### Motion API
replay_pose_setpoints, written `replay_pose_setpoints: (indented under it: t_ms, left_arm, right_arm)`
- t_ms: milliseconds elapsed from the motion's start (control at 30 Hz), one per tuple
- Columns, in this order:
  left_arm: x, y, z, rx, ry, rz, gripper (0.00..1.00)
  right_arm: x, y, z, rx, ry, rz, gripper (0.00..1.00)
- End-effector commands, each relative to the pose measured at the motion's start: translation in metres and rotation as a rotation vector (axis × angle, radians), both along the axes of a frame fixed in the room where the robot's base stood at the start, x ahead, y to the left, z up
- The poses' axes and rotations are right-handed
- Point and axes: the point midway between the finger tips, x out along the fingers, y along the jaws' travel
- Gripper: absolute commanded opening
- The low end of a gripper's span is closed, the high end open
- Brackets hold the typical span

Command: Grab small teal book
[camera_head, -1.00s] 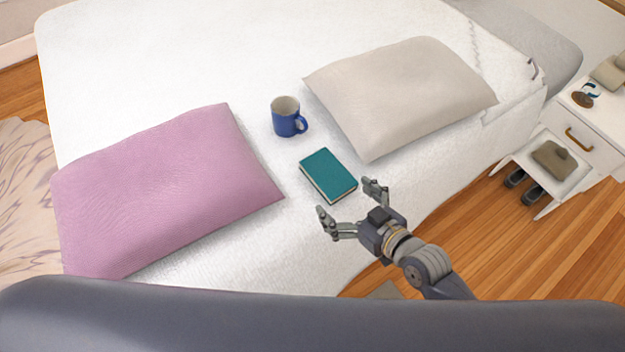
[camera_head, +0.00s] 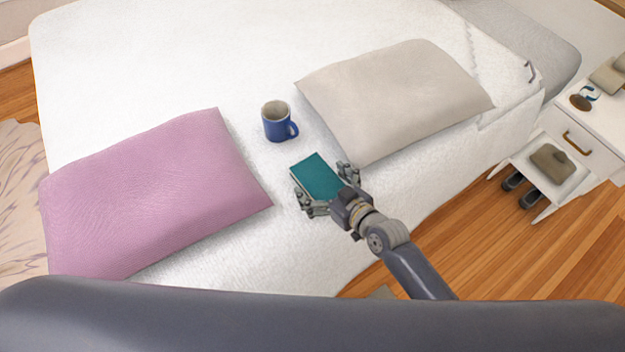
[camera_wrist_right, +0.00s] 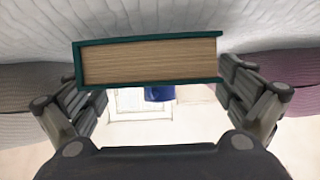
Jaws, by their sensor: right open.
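The small teal book (camera_head: 318,174) lies on the white bed, between the pink pillow and the beige pillow. My right gripper (camera_head: 327,187) is open at the book's near end, with one finger by each side of it. In the right wrist view the book (camera_wrist_right: 150,62) shows its page edges and teal cover between the two open fingers (camera_wrist_right: 155,95). A gap shows between the book and the right finger; contact on the left side is hard to tell. My left gripper is not in view.
A blue mug (camera_head: 277,121) stands on the bed beyond the book. The pink pillow (camera_head: 150,195) is to the left and the beige pillow (camera_head: 395,98) to the upper right. A white nightstand (camera_head: 585,135) stands at the right. Bare bed surface surrounds the book.

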Motion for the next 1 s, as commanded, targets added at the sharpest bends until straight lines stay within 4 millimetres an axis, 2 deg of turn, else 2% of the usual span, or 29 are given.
replay_pose_setpoints:
  t_ms: [100, 333, 567, 767, 1000]
  left_arm:
    - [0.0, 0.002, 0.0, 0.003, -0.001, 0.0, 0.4]
    - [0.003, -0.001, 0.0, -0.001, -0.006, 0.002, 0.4]
    - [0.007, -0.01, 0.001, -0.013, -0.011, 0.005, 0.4]
    - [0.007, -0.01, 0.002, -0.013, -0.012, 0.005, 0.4]
    - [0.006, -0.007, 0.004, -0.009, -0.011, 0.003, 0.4]
  right_arm:
    - [0.0, -0.001, 0.0, 0.0, 0.0, -0.001, 0.94]
    - [0.0, -0.001, 0.0, -0.001, 0.001, -0.001, 0.43]
    - [0.0, -0.001, 0.0, 0.0, 0.0, -0.001, 0.43]
    - [0.0, -0.001, 0.004, 0.0, 0.0, -0.001, 0.43]
    - [0.0, 0.0, 0.03, 0.003, -0.003, 0.0, 0.43]
